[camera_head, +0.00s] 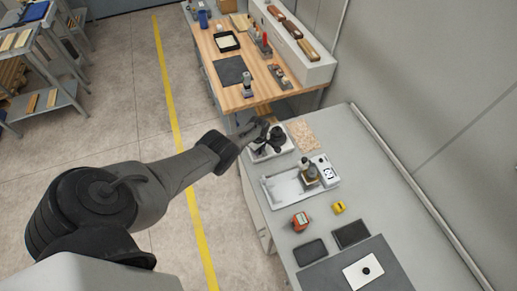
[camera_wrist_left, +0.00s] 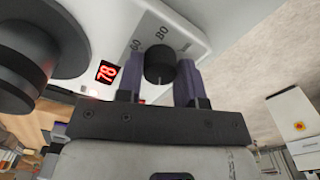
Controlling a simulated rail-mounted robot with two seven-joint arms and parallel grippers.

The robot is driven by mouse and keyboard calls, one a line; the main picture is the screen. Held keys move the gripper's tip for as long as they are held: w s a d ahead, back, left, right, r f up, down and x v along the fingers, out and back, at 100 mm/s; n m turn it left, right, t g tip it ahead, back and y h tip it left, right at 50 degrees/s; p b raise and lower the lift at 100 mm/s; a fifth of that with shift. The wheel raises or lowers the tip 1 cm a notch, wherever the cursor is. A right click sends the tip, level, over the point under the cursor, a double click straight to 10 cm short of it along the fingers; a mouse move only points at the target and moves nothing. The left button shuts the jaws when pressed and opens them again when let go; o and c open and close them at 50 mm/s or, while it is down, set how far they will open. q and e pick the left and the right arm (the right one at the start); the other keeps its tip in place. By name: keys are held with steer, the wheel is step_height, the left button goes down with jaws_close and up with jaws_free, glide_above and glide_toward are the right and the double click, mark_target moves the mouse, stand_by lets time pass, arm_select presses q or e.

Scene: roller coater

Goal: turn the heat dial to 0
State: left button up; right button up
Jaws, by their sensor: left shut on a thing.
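The heat dial (camera_wrist_left: 159,64) is a dark round knob on the white panel of the roller coater (camera_wrist_left: 205,40). In the left wrist view it sits between the two purple fingers of my left gripper (camera_wrist_left: 159,78), which is shut on it. Printed numbers, among them 80, show around the dial. In the head view my left gripper (camera_head: 268,136) is at the white roller coater (camera_head: 262,156), and the dial cannot be made out there. My right gripper is not in view.
A large black cylinder (camera_wrist_left: 30,60) is at the left of the wrist view. In the head view a white tray (camera_head: 280,190) holding a small device stands near the coater on the grey bench (camera_head: 375,195). A wooden workbench (camera_head: 240,95) stands behind.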

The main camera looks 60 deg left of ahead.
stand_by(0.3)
arm_select(q)
steer(key=o, duration=0.9)
step_height(320, 180, up, 7)
steer(key=p, duration=0.6)
steer(key=shift+f, duration=0.2)
steer(key=shift+f+b, duration=0.15)
steer(key=shift+b, duration=0.4)
steer(key=shift+r, duration=3.75)
